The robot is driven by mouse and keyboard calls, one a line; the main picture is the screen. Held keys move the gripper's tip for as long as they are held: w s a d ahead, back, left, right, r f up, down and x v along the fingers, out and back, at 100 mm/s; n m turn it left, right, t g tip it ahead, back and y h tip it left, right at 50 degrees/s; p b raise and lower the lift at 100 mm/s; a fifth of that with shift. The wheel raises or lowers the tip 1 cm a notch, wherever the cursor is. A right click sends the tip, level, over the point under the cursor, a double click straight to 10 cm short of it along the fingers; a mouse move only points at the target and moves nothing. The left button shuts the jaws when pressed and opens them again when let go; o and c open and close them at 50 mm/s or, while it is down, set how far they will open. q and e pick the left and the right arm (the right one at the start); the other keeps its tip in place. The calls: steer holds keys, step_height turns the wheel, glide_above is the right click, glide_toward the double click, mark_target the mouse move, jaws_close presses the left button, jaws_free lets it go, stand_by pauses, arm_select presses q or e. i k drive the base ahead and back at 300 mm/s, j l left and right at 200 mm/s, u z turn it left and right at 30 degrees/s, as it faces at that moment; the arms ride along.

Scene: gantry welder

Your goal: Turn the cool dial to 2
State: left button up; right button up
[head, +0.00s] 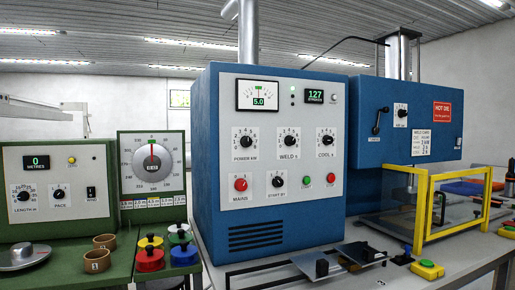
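The cool dial (326,141) is a black round knob on a white numbered plate. It sits at the right end of the upper dial row on the front of the blue welder cabinet (215,190), with the label COOL s below it. Its pointer setting is too small to read surely. The weld dial (291,138) is to its left and the power dial (244,138) is further left. Nothing covers the cool dial. Neither of my grippers shows in the head view.
Below the dials are a red mains knob (240,184), a black start knob (278,181), a green button (306,181) and a red button (331,179). A yellow-framed guard (420,212) stands at right. A green machine (60,190) is at left.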

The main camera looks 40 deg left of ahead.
mark_target(327, 139)
steer(key=u, duration=1.1)
